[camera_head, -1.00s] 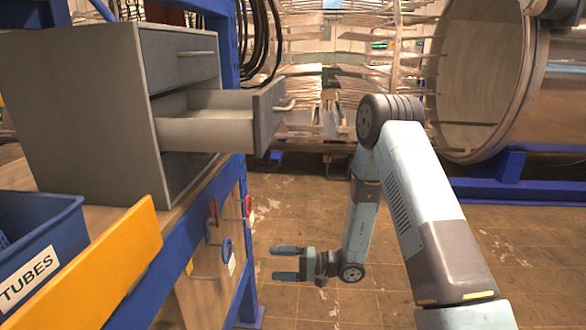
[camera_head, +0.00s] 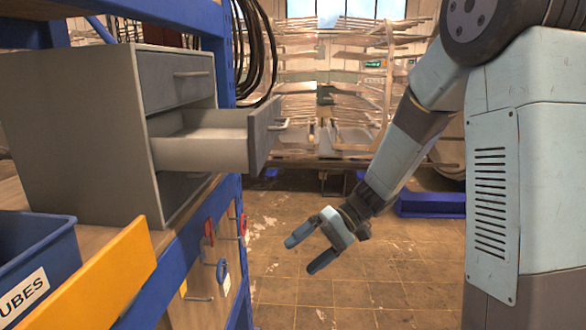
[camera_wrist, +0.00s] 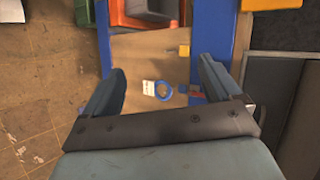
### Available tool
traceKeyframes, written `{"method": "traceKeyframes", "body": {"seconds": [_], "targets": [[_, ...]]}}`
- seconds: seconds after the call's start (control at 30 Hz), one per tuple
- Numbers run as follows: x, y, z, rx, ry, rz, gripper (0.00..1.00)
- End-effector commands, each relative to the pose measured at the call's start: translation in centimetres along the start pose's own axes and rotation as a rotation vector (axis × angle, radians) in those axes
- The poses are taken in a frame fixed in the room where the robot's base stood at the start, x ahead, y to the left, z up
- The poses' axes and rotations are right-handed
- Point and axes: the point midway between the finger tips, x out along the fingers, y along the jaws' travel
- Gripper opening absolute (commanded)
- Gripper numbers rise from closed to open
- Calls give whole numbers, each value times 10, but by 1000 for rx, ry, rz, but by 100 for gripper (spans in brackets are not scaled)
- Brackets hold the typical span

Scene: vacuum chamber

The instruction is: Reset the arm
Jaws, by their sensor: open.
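My gripper (camera_head: 308,250) is open and empty in the head view, right of the shelf unit and above the tiled floor. Its two blue fingers point down to the left, apart from everything around. In the wrist view my gripper (camera_wrist: 165,90) shows both fingers spread wide, with the wooden side panel (camera_wrist: 140,60) and a blue ring-shaped tool (camera_wrist: 164,91) seen beyond them. My arm fills the right of the head view, its near link upright and its forearm slanting down to the left.
A grey cabinet (camera_head: 85,130) stands on the shelf with its middle drawer (camera_head: 205,150) pulled out. A blue TUBES bin (camera_head: 35,250) sits at the left. Tools hang on the shelf side, including a blue ring (camera_head: 222,271). The floor (camera_head: 370,280) around my gripper is clear.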

Motion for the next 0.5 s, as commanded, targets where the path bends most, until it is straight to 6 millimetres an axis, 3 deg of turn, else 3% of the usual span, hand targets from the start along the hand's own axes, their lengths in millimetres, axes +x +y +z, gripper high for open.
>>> {"method": "traceKeyframes", "body": {"seconds": [0.5], "targets": [[-71, -20, 81, 0, 100, 423, 91]]}}
